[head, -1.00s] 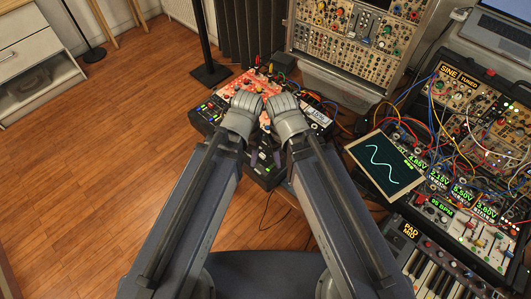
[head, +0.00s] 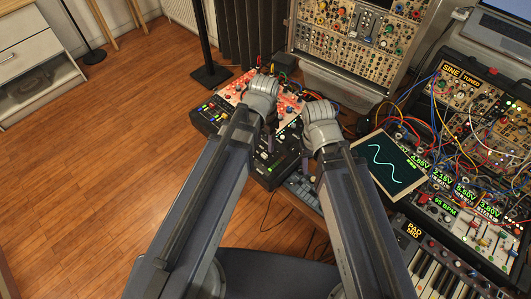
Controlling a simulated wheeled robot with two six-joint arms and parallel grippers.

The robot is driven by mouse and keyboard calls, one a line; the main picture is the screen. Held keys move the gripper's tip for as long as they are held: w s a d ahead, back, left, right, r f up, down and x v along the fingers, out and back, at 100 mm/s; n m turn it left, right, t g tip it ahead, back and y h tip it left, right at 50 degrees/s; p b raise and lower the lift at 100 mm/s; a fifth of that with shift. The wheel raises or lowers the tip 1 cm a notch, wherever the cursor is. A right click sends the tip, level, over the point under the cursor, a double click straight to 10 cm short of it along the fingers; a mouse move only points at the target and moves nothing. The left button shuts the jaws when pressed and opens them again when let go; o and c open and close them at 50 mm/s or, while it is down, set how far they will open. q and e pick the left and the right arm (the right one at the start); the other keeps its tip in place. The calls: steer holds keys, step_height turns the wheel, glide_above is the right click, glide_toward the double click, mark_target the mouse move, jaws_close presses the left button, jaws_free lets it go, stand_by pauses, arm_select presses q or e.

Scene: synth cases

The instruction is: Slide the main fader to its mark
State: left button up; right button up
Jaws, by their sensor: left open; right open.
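I cannot tell which slider is the main fader, and no mark is readable at this size. Several small sliders (head: 478,240) show on the synth case at the right front. A dark control unit (head: 263,168) with knobs and small lit buttons lies under my arms in the middle, partly hidden by them. My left gripper (head: 271,137) is over this unit, with its fingers mostly hidden by my wrist. My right gripper (head: 305,164) is open over the right edge of the same unit, apart from the left one. Neither gripper visibly holds anything.
A tilted screen (head: 390,164) with a wave stands right of my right arm. A tall module rack (head: 350,45) stands behind. Wooden floor (head: 110,170) is clear at left.

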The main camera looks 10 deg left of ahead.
mark_target(264, 155)
arm_select(q)
step_height(264, 155, down, 7)
steer(key=b, duration=0.6)
steer(key=shift+r, duration=0.1)
steer(key=shift+c, duration=0.2)
jaws_close()
stand_by(0.9)
